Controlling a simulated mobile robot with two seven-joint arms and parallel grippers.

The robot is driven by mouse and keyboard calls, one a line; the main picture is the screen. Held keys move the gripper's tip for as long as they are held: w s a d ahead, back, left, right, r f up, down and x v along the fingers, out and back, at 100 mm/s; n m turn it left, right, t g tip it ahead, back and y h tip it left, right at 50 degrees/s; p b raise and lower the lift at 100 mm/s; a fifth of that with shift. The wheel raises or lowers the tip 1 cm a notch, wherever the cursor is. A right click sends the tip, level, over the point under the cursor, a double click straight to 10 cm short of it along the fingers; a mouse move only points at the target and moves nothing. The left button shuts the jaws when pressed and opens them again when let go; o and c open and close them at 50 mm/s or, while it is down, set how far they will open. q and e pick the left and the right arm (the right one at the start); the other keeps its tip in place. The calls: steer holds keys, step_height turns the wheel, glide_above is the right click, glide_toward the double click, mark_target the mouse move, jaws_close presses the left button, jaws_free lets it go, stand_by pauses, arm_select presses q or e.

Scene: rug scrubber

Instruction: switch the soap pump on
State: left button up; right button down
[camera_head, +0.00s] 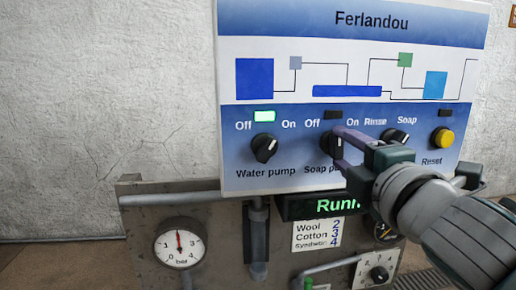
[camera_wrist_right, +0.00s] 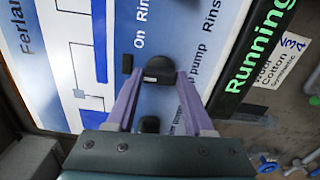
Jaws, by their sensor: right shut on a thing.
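The soap pump knob (camera_head: 327,147) is a black rotary switch in the middle of the blue and white panel, between the Off and On labels. Its lamp (camera_head: 333,115) is dark. My right gripper (camera_head: 340,148) reaches in from the right and is shut on this knob. In the right wrist view the knob (camera_wrist_right: 159,70) sits between the tips of the two purple fingers, beside the dark lamp (camera_wrist_right: 127,64). The fingers partly hide it, so its pointing direction is unclear. My left gripper is not in view.
The water pump knob (camera_head: 264,148) is just left, with its lamp (camera_head: 264,116) lit green. The rinse/soap knob (camera_head: 396,137) and yellow reset button (camera_head: 442,137) are to the right. Below are a display (camera_head: 322,205) reading "Running", a gauge (camera_head: 179,246) and pipes.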

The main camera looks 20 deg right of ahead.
steer(key=m, duration=0.4)
steer(key=shift+m, duration=1.7)
steer(key=shift+c, duration=1.4)
jaws_free()
